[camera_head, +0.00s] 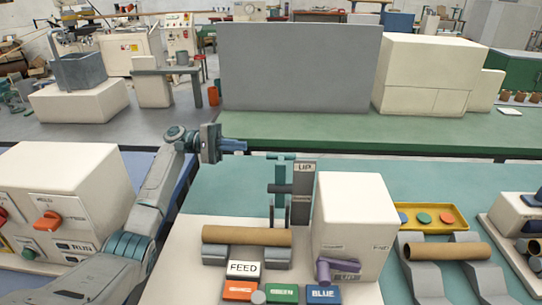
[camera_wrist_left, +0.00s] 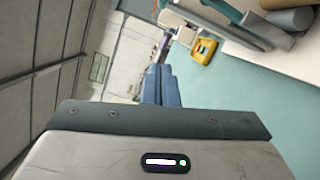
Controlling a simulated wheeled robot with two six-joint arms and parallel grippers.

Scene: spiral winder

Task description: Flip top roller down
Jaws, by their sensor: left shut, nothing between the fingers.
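The winder stands on a pale base (camera_head: 190,270). Its upright teal arm (camera_head: 281,180) has a dark grey crosspiece (camera_head: 280,188) and a short teal bar at its top; I cannot tell which one is the top roller. A plate marked UP (camera_head: 304,168) stands beside the arm. My left gripper (camera_head: 242,146) is shut and empty, left of and a little higher in the picture than the arm's top, apart from it. Its shut blue fingers also show in the left wrist view (camera_wrist_left: 160,84). My right gripper is not in view.
A brown tube (camera_head: 247,236) lies on grey supports at the winder's front. A white box (camera_head: 352,225) with a purple lever (camera_head: 324,271) stands to its right. A yellow tray (camera_head: 433,216) and another tube (camera_head: 445,251) are further right. Teal table is bare behind the winder.

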